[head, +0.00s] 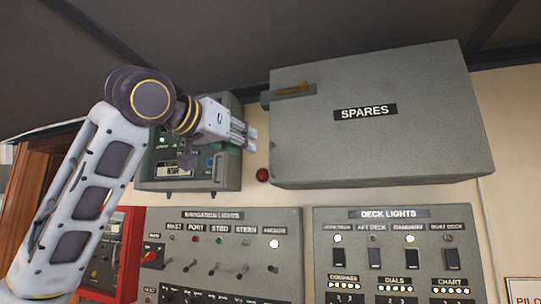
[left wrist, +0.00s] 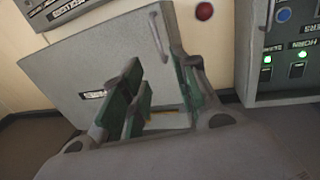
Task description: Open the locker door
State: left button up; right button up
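The locker is a grey box marked SPARES (head: 400,145) high on the wall, and its door looks shut. A brass latch handle (head: 291,88) lies across the upper left edge on a dark bracket. My left gripper (head: 246,134) is left of the locker and below the latch, apart from both. In the left wrist view its green-padded fingers (left wrist: 160,90) are spread with nothing held. The locker door (left wrist: 70,60) also shows there, turned nearly upside down. A bit of the brass latch (left wrist: 154,121) shows low between the fingers, partly hidden. My right gripper is not in view.
A grey control box (head: 226,175) with lights is on the wall behind my left gripper. A red knob (head: 262,175) sits between it and the locker. Navigation lights (head: 290,225) and deck lights (head: 325,224) panels are below. The ceiling is close above the locker.

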aim_at(270, 154)
pick_arm(q)
jog(key=shift+w+d, duration=0.1)
jog(key=shift+w, duration=0.05)
jog(key=shift+p+x, duration=2.45)
jog(key=shift+x, duration=4.3)
grip_shut()
